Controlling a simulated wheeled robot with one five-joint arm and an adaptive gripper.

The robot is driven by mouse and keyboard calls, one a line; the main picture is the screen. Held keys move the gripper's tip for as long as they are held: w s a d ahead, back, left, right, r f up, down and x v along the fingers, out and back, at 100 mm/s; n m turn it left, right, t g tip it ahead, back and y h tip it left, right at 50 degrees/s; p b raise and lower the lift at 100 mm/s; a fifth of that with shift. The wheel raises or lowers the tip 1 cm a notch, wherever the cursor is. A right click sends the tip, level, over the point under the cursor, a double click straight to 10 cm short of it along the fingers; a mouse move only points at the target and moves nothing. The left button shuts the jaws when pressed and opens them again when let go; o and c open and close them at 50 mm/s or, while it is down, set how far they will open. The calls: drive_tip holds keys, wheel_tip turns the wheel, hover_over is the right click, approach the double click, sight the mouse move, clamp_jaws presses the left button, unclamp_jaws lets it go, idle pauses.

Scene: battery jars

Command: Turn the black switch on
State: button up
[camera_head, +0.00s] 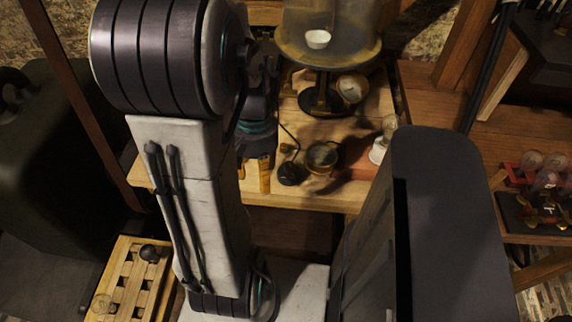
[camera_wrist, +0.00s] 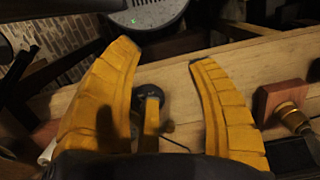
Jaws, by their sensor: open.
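The black switch (camera_head: 289,173) appears to be the small dark round piece with a thin cord on the wooden shelf, near its front edge. My gripper (camera_head: 254,178) hangs to the left of it in the head view, its yellow fingers pointing down and apart from it. In the wrist view, my gripper (camera_wrist: 158,54) is open and empty, with two wide yellow fingers spread. A dark round piece (camera_wrist: 151,74) lies beyond the gap, partly covered by a narrower yellow part; I cannot tell whether it is the switch. The switch's on or off position is too small to tell.
A brass round piece (camera_head: 322,157) sits right of the switch, then a white-based bulb (camera_head: 378,151). A slotted wooden rack (camera_head: 130,285) is at the lower left. Bare shelf (camera_head: 340,196) shows in front.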

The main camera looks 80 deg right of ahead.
sight(289, 164)
drive_tip(key=shift+m+h, duration=0.3)
drive_tip(key=shift+h, duration=0.4)
drive_tip(key=s+d, duration=0.1)
drive_tip(key=d, duration=0.2)
drive_tip(key=s+d+f, duration=0.1)
drive_tip(key=s+d, duration=0.1)
drive_tip(key=d, duration=0.2)
drive_tip(key=s+d+f, duration=0.1)
drive_tip(key=s+d, duration=0.1)
drive_tip(key=d, duration=0.1)
drive_tip(key=shift+d, duration=0.2)
drive_tip(key=shift+d+f, duration=0.1)
drive_tip(key=shift+f, duration=0.1)
drive_tip(key=shift+f+b, duration=0.5)
drive_tip(key=shift+f, duration=3)
clamp_jaws()
